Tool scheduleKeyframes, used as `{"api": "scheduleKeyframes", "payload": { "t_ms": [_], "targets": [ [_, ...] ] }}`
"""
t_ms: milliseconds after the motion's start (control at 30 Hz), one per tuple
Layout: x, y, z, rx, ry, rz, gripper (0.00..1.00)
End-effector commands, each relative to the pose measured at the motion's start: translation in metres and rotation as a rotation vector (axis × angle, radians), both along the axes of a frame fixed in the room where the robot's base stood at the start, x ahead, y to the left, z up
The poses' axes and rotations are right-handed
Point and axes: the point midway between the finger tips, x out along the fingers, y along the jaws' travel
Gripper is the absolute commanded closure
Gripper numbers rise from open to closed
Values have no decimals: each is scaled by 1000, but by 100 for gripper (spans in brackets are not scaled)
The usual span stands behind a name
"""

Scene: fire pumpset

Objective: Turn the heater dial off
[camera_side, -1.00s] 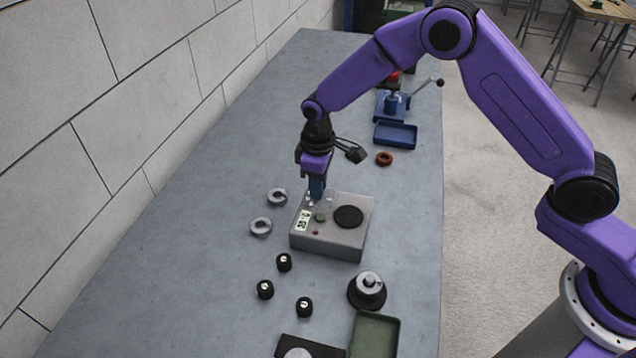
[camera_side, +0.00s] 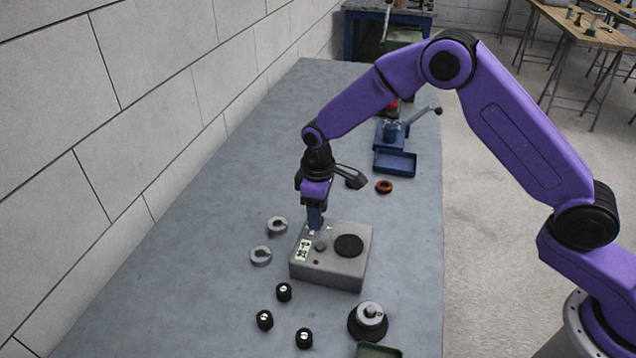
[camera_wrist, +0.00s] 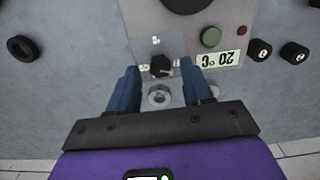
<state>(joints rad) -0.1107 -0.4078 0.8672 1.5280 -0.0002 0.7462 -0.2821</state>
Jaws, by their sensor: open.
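The heater (camera_side: 335,276) is a grey box with a black round plate, a green button and a small display reading 20 °C, upside down in the wrist view. Its black dial (camera_wrist: 161,66) shows in the wrist view near the heater's edge; small pale marks lie just above it. My gripper (camera_wrist: 160,68) is open, one blue finger on each side of the dial, with nothing visibly clamped. In the side view my gripper (camera_side: 315,224) points down at the heater's far left corner and hides the dial. I cannot tell whether the fingers touch the dial.
Two grey rings (camera_side: 261,255) lie left of the heater. Several black knobs (camera_side: 265,320) and a stepped round weight (camera_side: 368,320) stand in front. A red ring (camera_side: 384,186) and a blue tray (camera_side: 395,163) lie behind. The table's left side is clear.

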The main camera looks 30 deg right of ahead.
Motion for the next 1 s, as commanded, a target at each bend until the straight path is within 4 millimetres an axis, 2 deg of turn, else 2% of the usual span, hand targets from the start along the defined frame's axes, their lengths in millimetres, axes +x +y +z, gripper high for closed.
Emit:
{"api": "scheduleKeyframes", "payload": {
  "t_ms": [700, 833, 1000],
  "targets": [
    [0, 0, 141, 2, -5, 1, 50],
    [0, 0, 156, 1, -3, 1, 50],
    [0, 0, 166, 1, -2, 1, 50]
  ]
}}
